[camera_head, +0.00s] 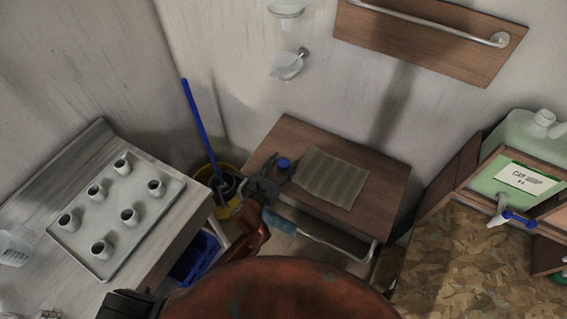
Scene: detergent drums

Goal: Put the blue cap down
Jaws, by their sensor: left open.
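The blue cap (283,163) is small and round and shows on the brown wooden table (385,180), left of a grey-green ribbed mat (331,178). It appears to rest on the table top. My left gripper (279,178) is dark and reaches over the table's left part. It is open, with its fingertips right beside the cap. I cannot tell whether a fingertip touches the cap. My right gripper is not in view.
A towel bar (430,22) is on the wall behind. A yellow bucket (228,208) with a blue-handled mop stands left of the table. A tray (75,240) of several white cups lies at left. A green car soap drum (505,180) with a blue-handled tap is at right.

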